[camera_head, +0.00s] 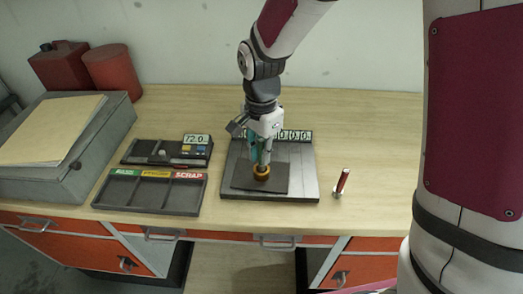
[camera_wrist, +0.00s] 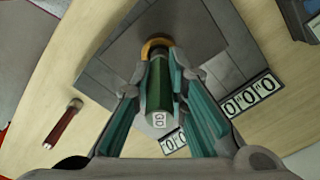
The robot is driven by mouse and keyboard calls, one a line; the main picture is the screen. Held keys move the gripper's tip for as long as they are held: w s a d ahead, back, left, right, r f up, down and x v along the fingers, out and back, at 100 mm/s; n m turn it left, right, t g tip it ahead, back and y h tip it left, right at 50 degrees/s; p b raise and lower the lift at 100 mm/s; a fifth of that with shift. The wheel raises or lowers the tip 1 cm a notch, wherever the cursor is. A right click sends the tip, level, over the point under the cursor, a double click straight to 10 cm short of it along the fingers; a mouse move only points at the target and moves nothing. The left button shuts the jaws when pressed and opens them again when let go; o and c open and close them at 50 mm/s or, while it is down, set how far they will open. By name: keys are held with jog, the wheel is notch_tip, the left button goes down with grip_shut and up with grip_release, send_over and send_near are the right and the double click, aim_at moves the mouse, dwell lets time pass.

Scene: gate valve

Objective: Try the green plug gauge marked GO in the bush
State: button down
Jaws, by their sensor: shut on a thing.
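The green plug gauge (camera_wrist: 160,85) shows its GO mark on the near end in the wrist view. My gripper (camera_wrist: 160,78) is shut on it, one finger on each side. The brass bush (camera_head: 261,174) sits on a dark pad (camera_head: 276,187) on the grey plate; its rim also shows in the wrist view (camera_wrist: 155,42). My gripper is right above the bush in the head view (camera_head: 261,160). The gauge's far end is lined up with the bush and at its rim; I cannot tell how far it is inside, as the gauge hides the bore.
A sorting tray (camera_head: 150,207) with labelled compartments, one marked SCRAP, and a digital instrument (camera_head: 168,152) are on the left. A grey case (camera_head: 62,140) stands further left. The bench (camera_head: 370,130) at right is mostly clear.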

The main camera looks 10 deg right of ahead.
aim_at(262, 140)
jog(key=shift+f, duration=0.9)
dwell(0.6)
jog(key=shift+r+p, duration=0.7)
jog(key=shift+r, duration=1)
dwell(0.5)
jog(key=shift+r+p, duration=1)
jog(key=shift+r, duration=1.5)
